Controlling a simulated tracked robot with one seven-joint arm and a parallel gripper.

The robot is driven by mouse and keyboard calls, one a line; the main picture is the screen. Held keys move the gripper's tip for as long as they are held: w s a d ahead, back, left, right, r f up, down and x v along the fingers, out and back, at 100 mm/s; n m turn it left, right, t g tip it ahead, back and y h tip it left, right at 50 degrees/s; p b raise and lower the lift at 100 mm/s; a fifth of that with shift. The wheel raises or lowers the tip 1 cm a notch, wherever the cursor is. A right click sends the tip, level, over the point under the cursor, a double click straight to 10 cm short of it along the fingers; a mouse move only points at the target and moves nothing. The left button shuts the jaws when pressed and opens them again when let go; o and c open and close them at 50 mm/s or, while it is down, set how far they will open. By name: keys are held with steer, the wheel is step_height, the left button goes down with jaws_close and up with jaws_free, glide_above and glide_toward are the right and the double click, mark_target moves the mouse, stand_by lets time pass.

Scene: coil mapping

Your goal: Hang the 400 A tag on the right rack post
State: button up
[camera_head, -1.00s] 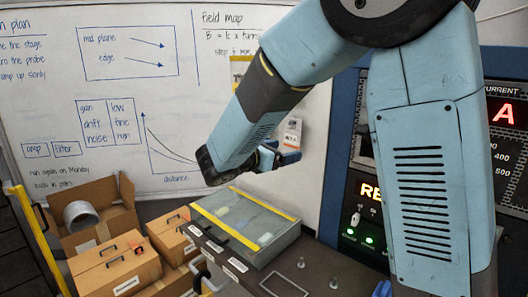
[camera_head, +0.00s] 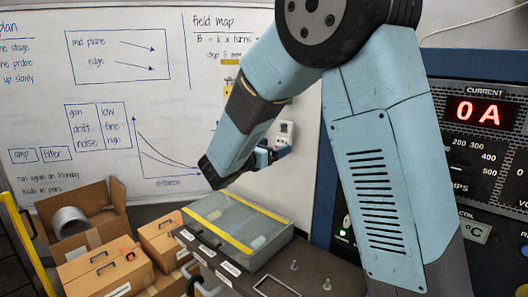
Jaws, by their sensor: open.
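My gripper (camera_head: 272,155) is at the end of my bent arm, in front of the whiteboard and above the grey case. Its fingers are small and partly hidden by my wrist, but they look apart, with nothing clearly held between them. I cannot make out a 400 A tag. The right rack post is not clearly visible, and my forearm covers part of the rack.
A grey case (camera_head: 240,222) with yellow edging sits on a dark bench (camera_head: 318,275) with small upright pegs. Brown boxes (camera_head: 105,268) and an open carton (camera_head: 78,215) stand at lower left. A yellow rail (camera_head: 22,240) is at far left. A whiteboard (camera_head: 110,175) fills the back.

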mark_target(282, 140)
steer(key=shift+x, duration=2.75)
steer(key=c, duration=0.7)
steer(key=shift+c, duration=0.2)
steer(key=shift+r, duration=0.5)
steer(key=v, duration=0.7)
steer(key=shift+s+r, duration=0.15)
steer(key=shift+r, duration=0.15)
steer(key=shift+a, duration=0.1)
